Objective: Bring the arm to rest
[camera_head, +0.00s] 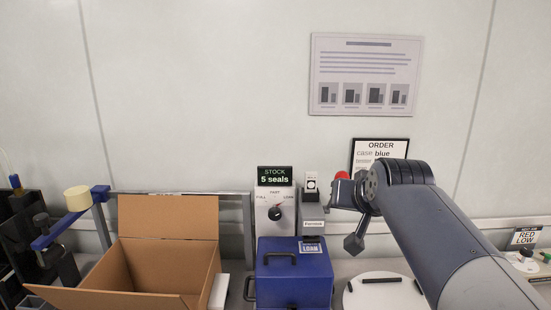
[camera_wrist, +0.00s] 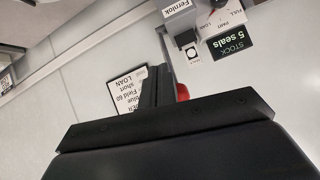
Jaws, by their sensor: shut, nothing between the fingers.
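My arm reaches in from the lower right of the head view, with my gripper (camera_head: 349,243) pointing down and left in front of the back wall. It is shut and empty, left of and below the order sign (camera_head: 380,153). In the wrist view, my gripper (camera_wrist: 157,72) shows as dark fingers held together. Part of the order sign (camera_wrist: 128,90) shows beside the fingers there. A red rounded thing (camera_head: 342,175) shows just behind the gripper; most of it is hidden.
An open cardboard box (camera_head: 168,215) stands left. A blue case (camera_head: 293,277) stands at the middle below the stock display (camera_head: 275,176) and its dial. A white round plate (camera_head: 385,291) with dark bars lies below my arm. A Red Low sign (camera_head: 525,237) stands far right.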

